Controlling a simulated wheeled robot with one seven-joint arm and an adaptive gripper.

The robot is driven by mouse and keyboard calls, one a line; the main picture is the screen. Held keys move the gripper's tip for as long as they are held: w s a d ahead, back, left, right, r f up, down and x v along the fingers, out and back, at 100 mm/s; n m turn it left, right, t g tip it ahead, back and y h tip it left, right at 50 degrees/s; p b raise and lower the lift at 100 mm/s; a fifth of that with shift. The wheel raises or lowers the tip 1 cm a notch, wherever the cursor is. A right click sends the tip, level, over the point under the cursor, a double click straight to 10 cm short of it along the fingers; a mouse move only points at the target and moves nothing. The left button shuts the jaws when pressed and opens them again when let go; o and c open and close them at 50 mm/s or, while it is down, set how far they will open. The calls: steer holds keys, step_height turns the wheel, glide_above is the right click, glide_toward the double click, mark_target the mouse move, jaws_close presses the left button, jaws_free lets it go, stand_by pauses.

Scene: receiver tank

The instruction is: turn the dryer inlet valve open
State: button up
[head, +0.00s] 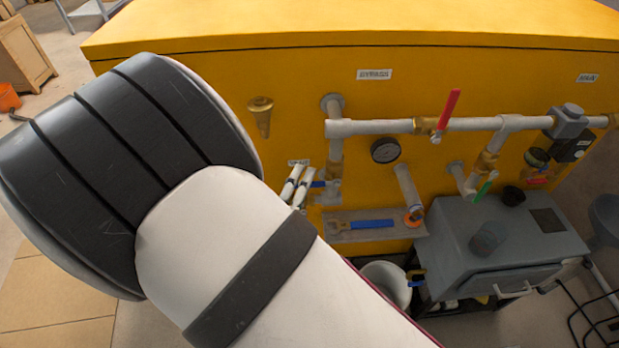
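Several lever valves sit on the grey pipes in front of the yellow cabinet (290,85); the small labels are too blurred to tell which is the dryer inlet valve. A red lever (449,108) stands nearly upright on the long horizontal pipe (375,127). A green lever (486,186) slants on a short pipe below it. A blue lever (318,184) sits at the vertical pipe on the left, partly hidden. My white and black arm fills the left foreground.
A round gauge (385,150) sits below the horizontal pipe. A blue-handled wrench (362,225) lies on a ledge. A grey box unit (460,237) with a dark cup stands at lower right, a white bucket (390,277) beside it.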

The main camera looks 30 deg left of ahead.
steer(key=shift+w, duration=0.1)
jaws_close()
steer(key=shift+f, duration=0.1)
steer(key=shift+f+n+t+p, duration=0.45)
steer(key=shift+f+n, duration=0.25)
steer(key=shift+n, duration=0.4)
steer(key=shift+w+d+f+n+t+y+p, duration=0.15)
steer(key=shift+f+n+t+y, duration=0.15)
steer(key=shift+n, duration=0.35)
steer(key=shift+d+f+n+t+y+p, duration=0.1)
steer(key=shift+f+n+y+p, duration=0.05)
steer(key=shift+f+n, duration=0.4)
steer(key=shift+w+d+f+n+t+y+p, duration=0.15)
steer(key=shift+f+n+y, duration=0.1)
steer(key=shift+n, duration=0.45)
steer(key=shift+s, duration=0.1)
jaws_free()
